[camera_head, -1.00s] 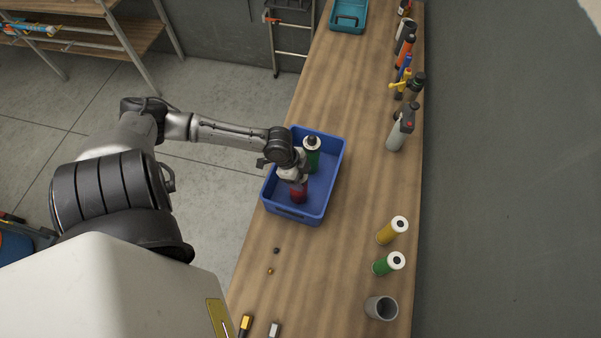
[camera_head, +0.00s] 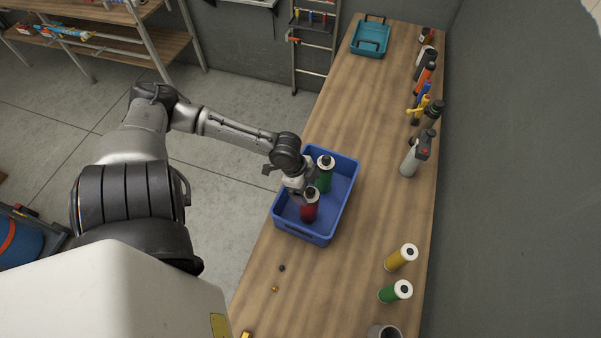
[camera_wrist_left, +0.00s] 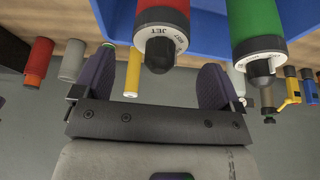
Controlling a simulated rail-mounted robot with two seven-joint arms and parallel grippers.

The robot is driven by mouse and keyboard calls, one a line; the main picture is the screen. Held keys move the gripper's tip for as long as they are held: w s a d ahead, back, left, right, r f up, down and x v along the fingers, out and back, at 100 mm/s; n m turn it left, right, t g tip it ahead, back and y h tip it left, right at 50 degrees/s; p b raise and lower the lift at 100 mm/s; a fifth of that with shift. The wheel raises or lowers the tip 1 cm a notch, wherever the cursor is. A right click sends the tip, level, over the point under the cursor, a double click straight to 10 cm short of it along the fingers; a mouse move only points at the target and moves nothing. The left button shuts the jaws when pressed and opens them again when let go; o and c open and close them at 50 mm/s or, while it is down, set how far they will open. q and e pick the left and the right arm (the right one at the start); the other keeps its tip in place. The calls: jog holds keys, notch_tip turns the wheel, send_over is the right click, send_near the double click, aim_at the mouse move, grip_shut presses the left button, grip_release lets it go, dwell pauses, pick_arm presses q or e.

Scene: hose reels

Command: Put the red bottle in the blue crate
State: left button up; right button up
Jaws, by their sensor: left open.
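The red bottle (camera_head: 309,208) stands upright inside the blue crate (camera_head: 318,238), toward its near end. Its black nozzle and white collar show in the left wrist view (camera_wrist_left: 162,30). A green bottle (camera_head: 324,178) stands behind it in the same crate and also shows in the left wrist view (camera_wrist_left: 255,25). My left gripper (camera_head: 300,187) is over the left side of the crate, close to the red bottle's top. In the left wrist view its fingers (camera_wrist_left: 157,72) are spread apart, with the red bottle's nozzle end between them in the picture. My right gripper is not in view.
The crate sits on a long wooden bench (camera_head: 355,115). A yellow bottle (camera_head: 401,257), a green-bodied bottle (camera_head: 395,291) and a grey cup (camera_head: 384,331) stand at the near right. Several bottles and tools line the wall. A teal tray (camera_head: 370,38) is at the far end.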

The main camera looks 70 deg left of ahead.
pick_arm(q)
jog(key=shift+p+v, duration=1.15)
jog(key=shift+v, duration=2.4)
jog(key=s+d+f+n, duration=0.2)
jog(key=s+d+f, duration=0.35)
jog(key=d, duration=0.25)
jog(key=s+d+r+n+y, duration=0.2)
jog(key=d+n, duration=0.3)
jog(key=d, duration=0.6)
jog(key=shift+s+r+y, duration=0.2)
jog(key=shift+r+y, duration=0.2)
jog(key=shift+r, duration=0.25)
